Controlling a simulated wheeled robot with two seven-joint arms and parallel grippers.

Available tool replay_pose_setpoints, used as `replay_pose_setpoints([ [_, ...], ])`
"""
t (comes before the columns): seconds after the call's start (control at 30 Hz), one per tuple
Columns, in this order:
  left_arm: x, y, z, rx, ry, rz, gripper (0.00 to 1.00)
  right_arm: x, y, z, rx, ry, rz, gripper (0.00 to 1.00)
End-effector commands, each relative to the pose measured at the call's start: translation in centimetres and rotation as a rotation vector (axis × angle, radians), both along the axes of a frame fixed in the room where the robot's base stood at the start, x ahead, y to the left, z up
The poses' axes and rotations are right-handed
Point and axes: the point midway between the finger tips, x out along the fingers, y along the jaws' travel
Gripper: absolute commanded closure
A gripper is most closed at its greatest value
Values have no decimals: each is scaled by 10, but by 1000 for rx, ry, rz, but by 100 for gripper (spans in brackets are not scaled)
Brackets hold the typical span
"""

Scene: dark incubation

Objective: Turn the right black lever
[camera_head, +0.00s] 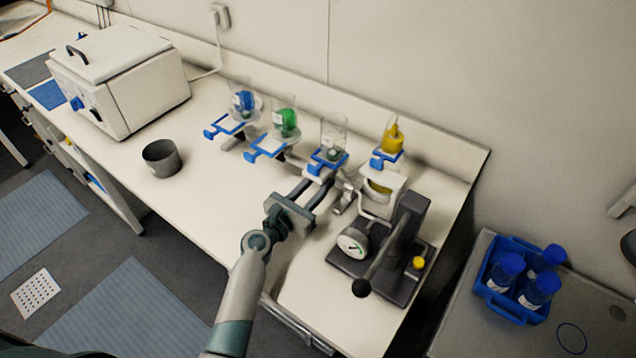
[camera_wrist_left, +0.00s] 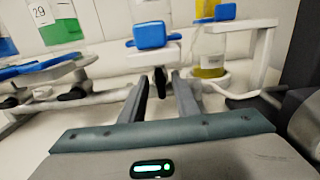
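A small black lever (camera_wrist_left: 160,78) shows under a blue clamp (camera_wrist_left: 150,36) in the left wrist view. In the head view this clamp (camera_head: 326,163) is on the third stand from the left, holding a clear glass vessel (camera_head: 333,133). My left gripper (camera_head: 311,188) is just in front of that stand. In the wrist view the gripper (camera_wrist_left: 163,84) has its fingers apart, with the lever between their tips; I see no clear contact. Another black lever (camera_wrist_left: 76,92) is under the green bottle's stand to the left. My right gripper is not in view.
Stands with blue and green bottles are to the left, a yellow flask (camera_head: 392,138) to the right. A grey cup (camera_head: 161,158) stands on open counter.

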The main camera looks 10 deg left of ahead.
Motion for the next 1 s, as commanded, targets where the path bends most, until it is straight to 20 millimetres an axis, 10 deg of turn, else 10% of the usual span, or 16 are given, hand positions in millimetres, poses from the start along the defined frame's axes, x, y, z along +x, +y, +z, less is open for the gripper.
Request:
replay_pose_setpoints([
  [0.1,0,0,0,0,0,0,71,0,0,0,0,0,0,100],
  [0.23,0,0,0,0,0,0,100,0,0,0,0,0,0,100],
  [1.0,-1,-1,-2,199,-82,0,100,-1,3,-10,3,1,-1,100],
])
